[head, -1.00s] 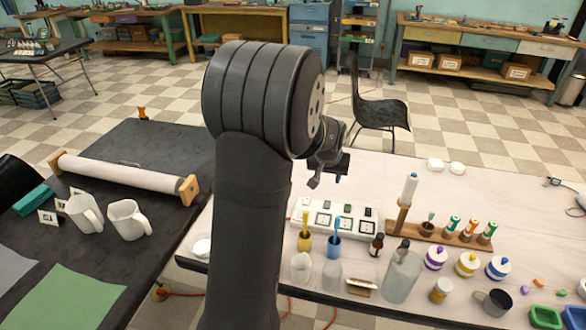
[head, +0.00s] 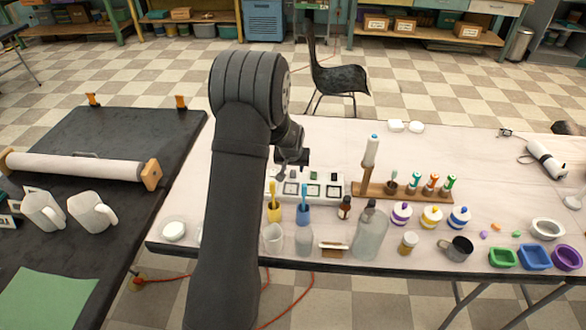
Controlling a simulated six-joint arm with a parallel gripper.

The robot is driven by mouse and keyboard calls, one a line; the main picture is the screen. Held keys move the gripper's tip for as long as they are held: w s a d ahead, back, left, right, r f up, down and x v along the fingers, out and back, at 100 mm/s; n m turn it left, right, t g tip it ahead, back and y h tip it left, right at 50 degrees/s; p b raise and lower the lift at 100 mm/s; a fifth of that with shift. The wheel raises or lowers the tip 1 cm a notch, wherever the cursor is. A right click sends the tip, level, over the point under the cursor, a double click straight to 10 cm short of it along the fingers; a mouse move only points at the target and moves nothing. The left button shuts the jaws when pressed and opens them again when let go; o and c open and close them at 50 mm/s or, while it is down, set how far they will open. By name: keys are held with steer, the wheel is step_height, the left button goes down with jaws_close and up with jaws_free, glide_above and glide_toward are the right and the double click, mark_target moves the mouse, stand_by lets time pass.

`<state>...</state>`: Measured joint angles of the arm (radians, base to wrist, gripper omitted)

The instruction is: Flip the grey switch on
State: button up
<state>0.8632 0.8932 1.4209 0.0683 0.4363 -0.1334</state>
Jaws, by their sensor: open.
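A white switch panel (head: 328,190) lies on the pale table, with several small coloured switches along its back edge and dark-framed squares on its face. A grey-looking switch (head: 293,173) is near the panel's left part, close beside my gripper; it is too small to read its position. My gripper (head: 291,166) is open and empty, pointing down at the panel's back left. My arm and gripper hide the panel's left end. I cannot tell whether the fingers touch the panel.
Yellow (head: 274,208) and blue (head: 303,212) cups with brushes stand just in front of the panel. The table behind the panel is clear.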

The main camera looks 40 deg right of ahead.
steer(key=shift+x, duration=0.85)
jaws_close()
steer(key=shift+w+d+g+y, duration=0.25)
steer(key=shift+w+g+y, duration=0.05)
steer(key=shift+g+y, duration=0.7)
